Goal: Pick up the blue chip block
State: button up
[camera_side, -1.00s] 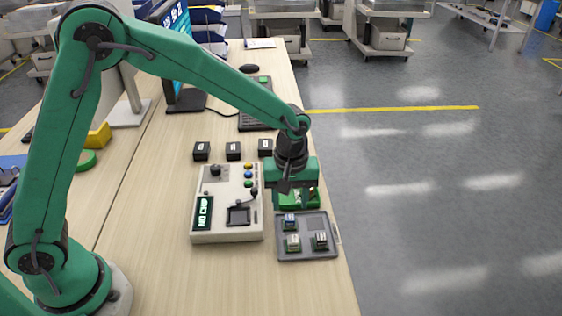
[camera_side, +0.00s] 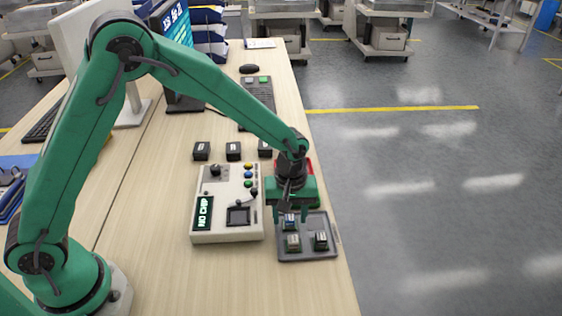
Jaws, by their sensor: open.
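The blue chip block (camera_side: 289,224) sits in the back left compartment of a grey tray (camera_side: 308,257). My gripper (camera_side: 290,212) points down over that compartment with its fingers apart. One finger is on each side of the block's place as seen here, and nothing shows held between them. The gripper partly covers the block, so I cannot tell whether a finger touches it. Two other chip blocks stand in the front row, one on the left (camera_side: 292,242) and one on the right (camera_side: 321,241). The back right compartment looks empty.
A beige test box (camera_side: 228,225) reading "NO CHIP" stands left of the tray. Black blocks (camera_side: 233,151) stand behind the box. A container with a red edge (camera_side: 310,170) is mostly hidden behind my gripper. The table's right edge is close to the tray.

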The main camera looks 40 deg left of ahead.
aim_at(290, 218)
jog(key=shift+c, duration=0.5)
grip_shut()
jog(key=shift+r, duration=0.1)
jog(key=shift+r, duration=0.9)
notch_tip(290, 218, up, 2)
jog(key=shift+d+r, duration=0.1)
jog(key=shift+r, duration=0.15)
jog(key=s+d+r, duration=0.6)
jog(key=s+d, duration=0.1)
jog(key=s, duration=0.2)
jog(key=shift+s+r, duration=0.15)
jog(key=shift+r, duration=0.15)
